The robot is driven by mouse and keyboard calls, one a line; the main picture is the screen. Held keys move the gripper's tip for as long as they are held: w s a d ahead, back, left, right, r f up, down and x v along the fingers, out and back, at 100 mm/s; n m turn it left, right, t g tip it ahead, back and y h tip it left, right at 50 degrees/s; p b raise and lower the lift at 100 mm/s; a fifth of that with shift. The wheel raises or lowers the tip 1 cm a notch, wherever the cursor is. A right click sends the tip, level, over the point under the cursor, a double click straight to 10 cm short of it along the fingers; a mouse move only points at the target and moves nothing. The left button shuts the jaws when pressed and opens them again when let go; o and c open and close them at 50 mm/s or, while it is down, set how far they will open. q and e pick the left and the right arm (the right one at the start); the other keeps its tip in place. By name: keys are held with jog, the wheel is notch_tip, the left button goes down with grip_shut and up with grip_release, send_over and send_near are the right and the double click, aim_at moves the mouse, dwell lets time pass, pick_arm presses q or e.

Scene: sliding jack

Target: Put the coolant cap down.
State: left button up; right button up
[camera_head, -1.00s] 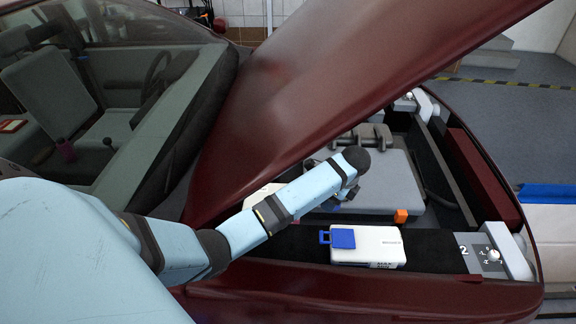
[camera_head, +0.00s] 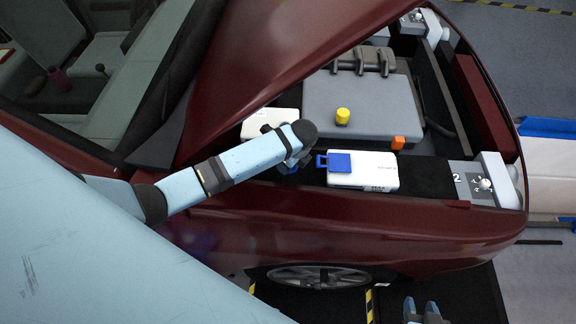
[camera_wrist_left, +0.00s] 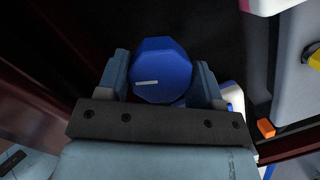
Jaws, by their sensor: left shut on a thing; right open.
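The coolant cap, a blue many-sided knob with a white mark, sits between the fingers of my left gripper in the left wrist view (camera_wrist_left: 162,72). My left gripper (camera_wrist_left: 160,82) is shut on it. In the head view my left gripper (camera_head: 290,165) is over the front of the engine bay, left of the white box with the blue square lid; my wrist partly covers it and a bit of blue shows there. Whether the cap touches anything below cannot be told. My right gripper (camera_head: 421,304) is open and empty at the bottom of the head view.
A white box (camera_head: 375,172) with a blue lid (camera_head: 338,162) stands on the dark front ledge (camera_head: 424,178). A yellow cap (camera_head: 342,116) and an orange block (camera_head: 398,142) are on or by the grey engine cover (camera_head: 325,95). The raised red hood (camera_head: 250,60) hangs over the left side.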

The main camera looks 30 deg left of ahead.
pick_arm(q)
jog(key=shift+f, duration=2.45)
jog(key=shift+f, duration=0.1)
jog(key=shift+f, duration=0.15)
jog(key=o, duration=1.1)
jog(key=v, duration=1.2)
jog(key=shift+r, duration=0.25)
